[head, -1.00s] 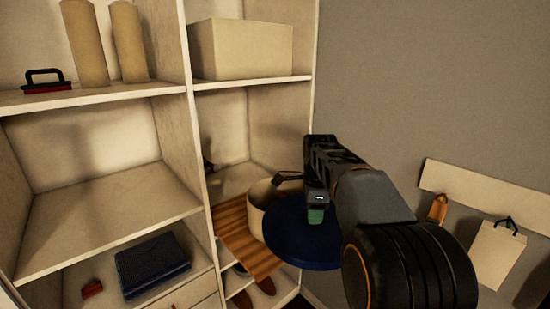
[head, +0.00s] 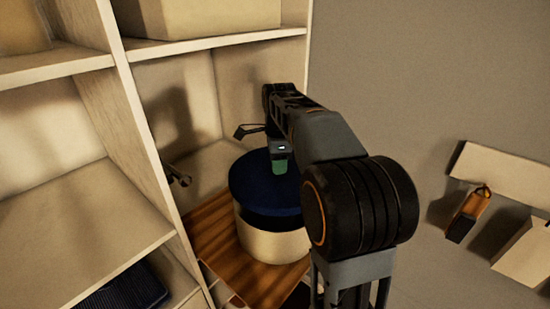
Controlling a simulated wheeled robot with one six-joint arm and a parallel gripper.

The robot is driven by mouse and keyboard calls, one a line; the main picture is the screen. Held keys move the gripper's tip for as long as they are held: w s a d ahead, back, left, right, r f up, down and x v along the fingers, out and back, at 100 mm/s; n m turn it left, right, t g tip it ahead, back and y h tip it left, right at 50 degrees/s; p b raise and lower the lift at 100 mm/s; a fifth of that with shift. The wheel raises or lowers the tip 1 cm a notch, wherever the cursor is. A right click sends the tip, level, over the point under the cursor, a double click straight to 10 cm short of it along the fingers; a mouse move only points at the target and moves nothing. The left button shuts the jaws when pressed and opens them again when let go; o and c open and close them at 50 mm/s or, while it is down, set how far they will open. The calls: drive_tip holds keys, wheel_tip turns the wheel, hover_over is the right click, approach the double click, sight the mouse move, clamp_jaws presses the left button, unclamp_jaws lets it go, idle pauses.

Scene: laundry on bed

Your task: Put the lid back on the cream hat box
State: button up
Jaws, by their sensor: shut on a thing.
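The cream hat box (head: 272,246) stands on a striped wooden board on the shelf. The round dark blue lid (head: 255,185) is over the box and covers its top from this view. A dark band shows between the lid's top and the cream wall; I cannot tell whether it is the lid's side or a shadowed gap, nor whether lid and box touch. My gripper (head: 279,152) is above the lid, shut on its green knob (head: 280,167). My arm hides the right part of the lid and box.
The striped wooden board (head: 215,240) lies under the box. A shelf divider (head: 135,140) rises to the left, and a shelf with a large cream box (head: 210,15) is above. A small dark object (head: 176,175) is beside the divider. The grey wall is to the right.

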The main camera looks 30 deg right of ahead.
sight(278, 179)
drive_tip(key=shift+f+b, duration=2.05)
drive_tip(key=shift+f, duration=0.2)
drive_tip(key=shift+f+b, duration=0.5)
drive_tip(key=shift+f, duration=0.3)
drive_tip(key=shift+a+r+p, duration=0.1)
drive_tip(key=shift+p, duration=0.25)
drive_tip(key=shift+f, duration=0.2)
idle(0.6)
drive_tip(key=o, duration=1.5)
